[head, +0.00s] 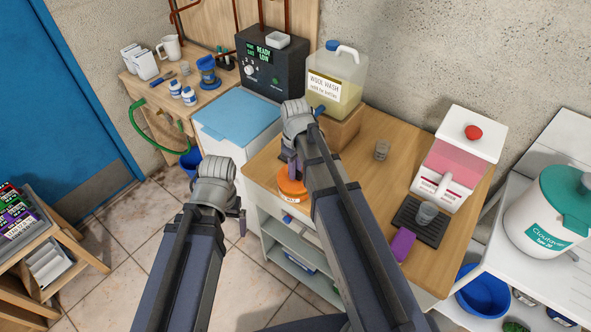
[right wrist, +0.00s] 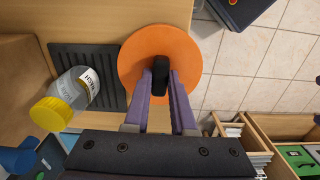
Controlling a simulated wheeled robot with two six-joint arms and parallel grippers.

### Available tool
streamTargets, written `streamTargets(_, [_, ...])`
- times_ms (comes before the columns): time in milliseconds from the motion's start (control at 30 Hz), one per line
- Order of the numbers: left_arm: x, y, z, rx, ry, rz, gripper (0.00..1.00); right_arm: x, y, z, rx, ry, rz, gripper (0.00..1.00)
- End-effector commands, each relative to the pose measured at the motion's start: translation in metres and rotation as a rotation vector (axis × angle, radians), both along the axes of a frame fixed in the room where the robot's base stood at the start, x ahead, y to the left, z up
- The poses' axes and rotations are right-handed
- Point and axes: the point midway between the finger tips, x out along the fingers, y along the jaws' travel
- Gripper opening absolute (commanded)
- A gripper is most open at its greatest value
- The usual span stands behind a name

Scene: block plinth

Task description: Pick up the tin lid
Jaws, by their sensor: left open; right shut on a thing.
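The tin lid, an orange disc with a black knob, shows in the right wrist view (right wrist: 135,62) and in the head view (head: 291,188), at the front left edge of the wooden worktop. My right gripper (right wrist: 160,78) is shut on the black knob; its purple fingers stand on both sides of it. In the head view my right gripper (head: 292,168) is above the lid, partly hidden by its own wrist. Part of the lid reaches past the worktop edge; its height above the surface is hard to tell. My left gripper (head: 238,218) is open, empty, left of the worktop.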

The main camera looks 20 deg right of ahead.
Motion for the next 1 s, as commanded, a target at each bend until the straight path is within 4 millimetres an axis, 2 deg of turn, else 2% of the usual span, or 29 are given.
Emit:
streamTargets(33, [0.000, 0.000, 0.016, 0.000, 0.000, 0.000, 0.94, 0.000, 0.000, 0.016, 0.000, 0.000, 0.000, 0.00])
streamTargets(300, [0.000, 0.000, 0.058, 0.000, 0.000, -0.002, 0.94, 0.000, 0.000, 0.058, 0.000, 0.000, 0.000, 0.00])
streamTargets(500, [0.000, 0.000, 0.073, 0.000, 0.000, -0.002, 0.94, 0.000, 0.000, 0.073, 0.000, 0.000, 0.000, 0.00])
streamTargets(667, [0.000, 0.000, 0.070, 0.000, 0.000, -0.002, 0.94, 0.000, 0.000, 0.070, 0.000, 0.000, 0.000, 0.00])
streamTargets(1000, [0.000, 0.000, 0.031, 0.000, 0.000, -0.001, 0.94, 0.000, 0.000, 0.031, 0.000, 0.000, 0.000, 0.00])
